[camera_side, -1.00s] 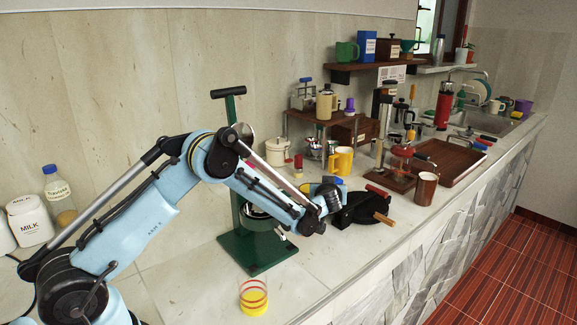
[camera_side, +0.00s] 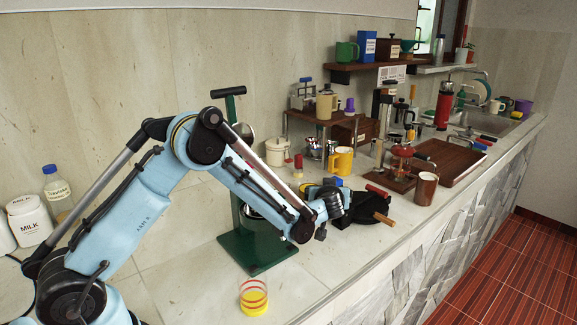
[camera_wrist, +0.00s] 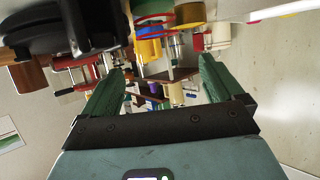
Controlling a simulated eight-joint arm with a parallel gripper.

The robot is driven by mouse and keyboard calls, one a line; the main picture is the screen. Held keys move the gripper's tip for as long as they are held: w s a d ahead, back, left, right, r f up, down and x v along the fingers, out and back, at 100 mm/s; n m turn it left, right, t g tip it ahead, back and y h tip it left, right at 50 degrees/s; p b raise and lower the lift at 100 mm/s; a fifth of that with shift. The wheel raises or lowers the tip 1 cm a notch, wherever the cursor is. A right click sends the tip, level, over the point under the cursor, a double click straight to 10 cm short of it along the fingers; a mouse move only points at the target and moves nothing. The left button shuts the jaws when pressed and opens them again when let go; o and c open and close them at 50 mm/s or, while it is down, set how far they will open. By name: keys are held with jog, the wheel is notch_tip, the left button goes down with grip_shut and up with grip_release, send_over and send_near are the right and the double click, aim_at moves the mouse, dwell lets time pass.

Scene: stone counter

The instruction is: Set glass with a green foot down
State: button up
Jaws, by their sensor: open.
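My gripper (camera_wrist: 162,66) is open, with its two green fingers apart in the wrist view and nothing held between them. In the side view my wrist hides the fingers. In the side view no green-footed glass shows clearly. Another glass, with a yellow foot and red rings (camera_side: 254,297), stands upright on the front counter.
A green press stand (camera_side: 257,252) is left of my gripper. A black item with a wooden handle (camera_side: 384,219) lies close on the right. A yellow mug (camera_side: 341,160) and a copper-coloured mug (camera_side: 425,188) stand farther along. The front counter beside the yellow-footed glass is clear.

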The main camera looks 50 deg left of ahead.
jog(key=v, duration=0.6)
jog(key=shift+s, duration=0.1)
notch_tip(320, 180, up, 6)
jog(key=w+a+m+h, duration=0.3)
jog(key=a+m+h, duration=0.4)
jog(key=m+h, duration=0.2)
jog(key=shift+g+h, duration=0.3)
jog(key=shift+w+a+f, duration=0.15)
jog(key=shift+w+f, duration=0.65)
jog(key=shift+f, duration=0.9)
jog(key=shift+w+a+f, duration=0.15)
jog(key=shift+w+f, duration=0.7)
jog(key=shift+f, duration=0.8)
jog(key=shift+w+a+f, duration=0.1)
jog(key=shift+w+f, duration=0.7)
jog(key=shift+f, duration=0.9)
jog(key=c, duration=1.2)
